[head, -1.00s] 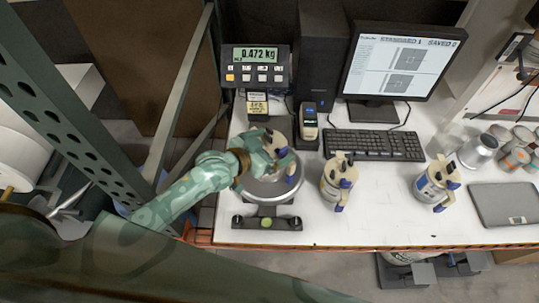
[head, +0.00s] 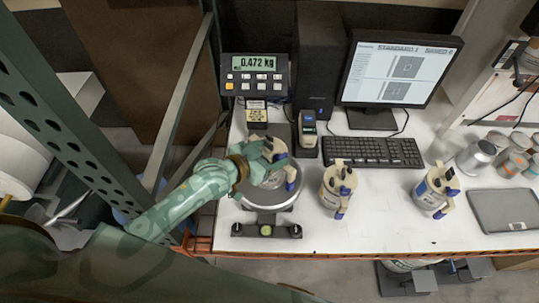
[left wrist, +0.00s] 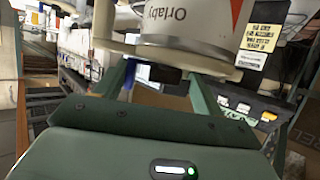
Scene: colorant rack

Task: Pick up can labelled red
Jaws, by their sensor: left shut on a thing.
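My left gripper (head: 268,160) is shut on a white can (head: 270,178) with a beige lid and blue parts, over the round scale plate (head: 265,205). In the left wrist view the can (left wrist: 190,22) sits between the fingers (left wrist: 165,85), with part of a label and an orange-red shape showing. I cannot read a colour name on it. I cannot tell whether the can touches the plate. Two similar cans stand to the right, one near the middle (head: 332,200) and one further right (head: 428,197). My right gripper is out of view.
The scale display (head: 253,74) reads 0.472 kg. A small handheld device (head: 308,130), a keyboard (head: 372,152) and a monitor (head: 400,75) stand behind. Several jars (head: 512,163) and a grey tablet (head: 505,211) are at the right. A green rack post (head: 80,120) is at the left.

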